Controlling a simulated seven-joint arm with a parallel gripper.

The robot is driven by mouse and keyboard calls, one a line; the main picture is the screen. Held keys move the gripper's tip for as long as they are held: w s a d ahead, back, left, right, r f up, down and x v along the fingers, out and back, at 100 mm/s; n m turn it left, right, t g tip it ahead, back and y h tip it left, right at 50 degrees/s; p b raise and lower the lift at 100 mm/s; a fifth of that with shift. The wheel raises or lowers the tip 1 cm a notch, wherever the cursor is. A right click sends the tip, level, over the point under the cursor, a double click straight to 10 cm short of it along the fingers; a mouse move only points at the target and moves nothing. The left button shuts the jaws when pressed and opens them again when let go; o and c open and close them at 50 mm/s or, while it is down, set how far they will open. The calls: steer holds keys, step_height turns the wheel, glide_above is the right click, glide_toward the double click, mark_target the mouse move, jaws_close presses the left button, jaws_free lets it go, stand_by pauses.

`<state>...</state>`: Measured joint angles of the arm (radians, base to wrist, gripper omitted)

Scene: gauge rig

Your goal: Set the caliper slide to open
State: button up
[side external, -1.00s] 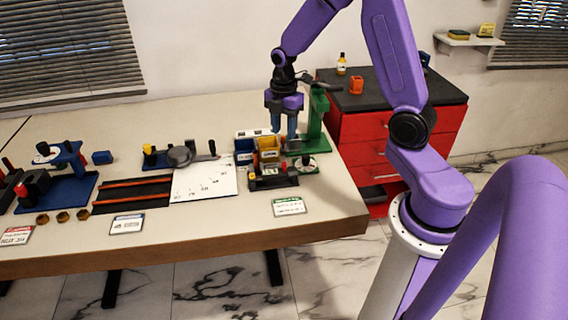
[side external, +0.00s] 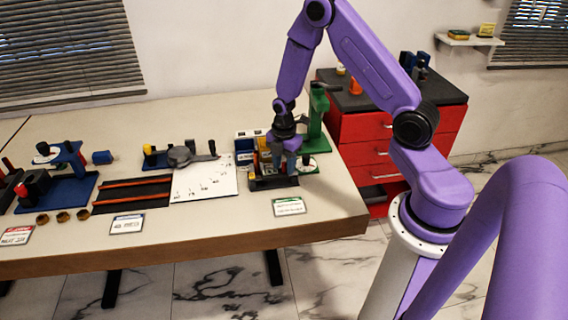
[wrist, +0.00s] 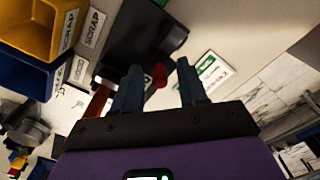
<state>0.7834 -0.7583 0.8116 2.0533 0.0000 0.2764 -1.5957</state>
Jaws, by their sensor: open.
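A low black fixture (side external: 262,184) stands near the right end of the table, in front of the small bins; it may be the caliper, but its slide and setting cannot be made out. In the wrist view a dark block (wrist: 140,38) with a red knob (wrist: 160,75) shows ahead of my fingers. My gripper (side external: 284,170) points down over the black fixture in the side view. In the wrist view my gripper (wrist: 158,65) is open, with the red knob seen between its two blue fingers. Whether they touch the knob cannot be told.
Yellow (wrist: 38,22) and blue (wrist: 22,75) bins stand close to the fingers in the wrist view. A green stand (side external: 318,120) rises just behind my gripper. A green-edged label card (side external: 289,206) lies in front. The table's front right is otherwise clear.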

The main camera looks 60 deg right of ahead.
jaws_close()
steer(key=shift+s+d, duration=1.1)
steer(key=shift+d, duration=0.05)
jaws_free()
steer(key=shift+r, duration=0.3)
step_height(320, 180, up, 17)
steer(key=shift+f, duration=0.15)
